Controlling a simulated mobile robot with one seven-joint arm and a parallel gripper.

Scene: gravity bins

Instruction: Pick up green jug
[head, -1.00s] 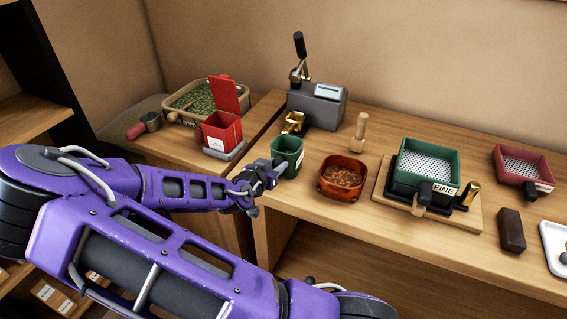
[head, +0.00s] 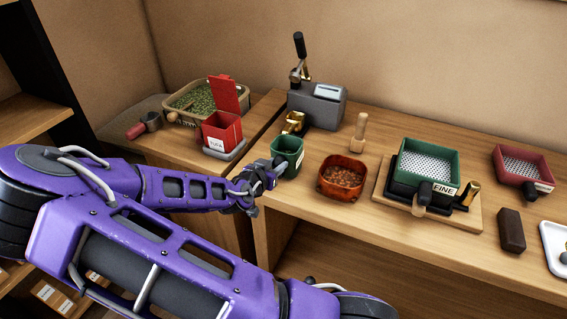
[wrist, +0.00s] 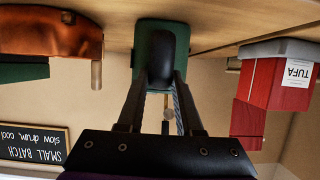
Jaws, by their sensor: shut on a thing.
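The green jug (head: 288,154) stands upright at the left end of the long wooden bench, near its front edge. My gripper (head: 270,170) reaches it from the left and is shut on the side of the jug facing me. In the upside-down wrist view the jug (wrist: 142,46) is straight ahead, with my gripper (wrist: 160,68) closed against its near side. The dark fingers hide the middle of the jug and the exact contact. The jug appears to rest on the bench top.
A red-brown bowl of granules (head: 342,180) stands close right of the jug. A red TUFA box (head: 222,132) stands to the left, behind my forearm. A grey lever machine (head: 318,106) with a brass scoop (head: 293,122) is behind. A green sieve (head: 427,168) is farther right.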

